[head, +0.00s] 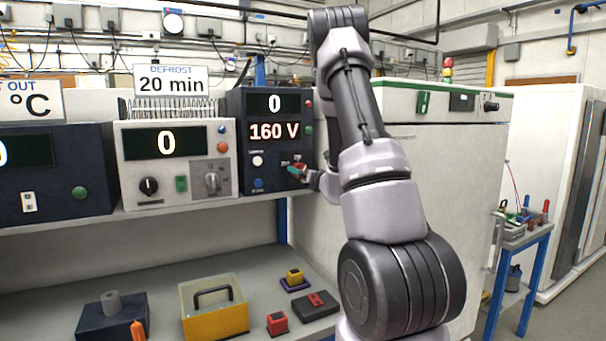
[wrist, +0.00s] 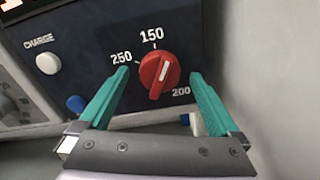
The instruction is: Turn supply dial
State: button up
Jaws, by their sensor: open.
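The supply dial (wrist: 158,72) is a round red knob with a white line, on the dark front of the supply unit (head: 234,152). It has marks 250 at its left, 150 above and 200 at its lower right. The white line stands nearly upright, leaning slightly right at its top. My gripper (wrist: 159,76) is open, with one teal finger on each side of the dial. Gaps show between the fingers and the knob. In the head view my gripper (head: 299,171) is at the unit's lower right and largely hides the dial. The unit's displays read 0 and 160 V.
A white CHARGE button (wrist: 48,63) and a blue button (wrist: 75,103) are left of the dial. The defrost unit (head: 130,190) stands close on the left. A yellow box (head: 218,323) and small blocks lie on the lower bench. A white cabinet (head: 455,190) is behind my arm.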

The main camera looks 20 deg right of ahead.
jog(key=s, duration=1)
jog(key=shift+s+d, duration=0.15)
jog(key=shift+d, duration=0.05)
jog(key=w+n, duration=0.1)
jog(key=w, duration=0.2)
jog(key=w+n, duration=0.2)
jog(key=w, duration=0.2)
jog(key=w+n, duration=0.2)
jog(key=w, duration=0.2)
jog(key=shift+w+a+r, duration=0.1)
jog(key=shift+w+a, duration=0.05)
jog(key=shift+a, duration=0.1)
